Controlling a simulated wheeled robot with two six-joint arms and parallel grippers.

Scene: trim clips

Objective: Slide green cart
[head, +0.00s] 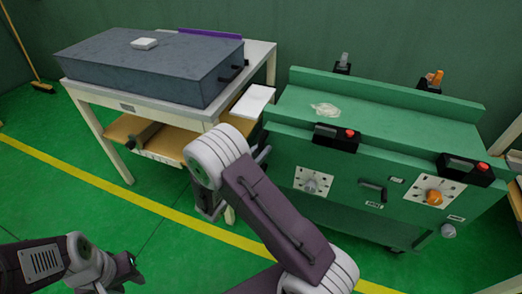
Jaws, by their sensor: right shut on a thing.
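The green cart (385,127) stands upright at the right, with a raised back edge and a front panel carrying dials, knobs and a dark handle (372,191). My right gripper (262,155) is at the cart's left front edge, shut on part of the cart. My own wrist and forearm hide most of that contact. My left gripper (130,268) is low at the lower left, above the green floor and well apart from the cart. It is small and partly turned away, so its jaw opening is unclear.
A white table (262,62) with a large grey case (150,62) and a lower wooden shelf (140,133) stands left of the cart, close to it. A yellow line (75,176) crosses the green floor. A broom (42,87) leans at the far left. Another bench edge is at the right.

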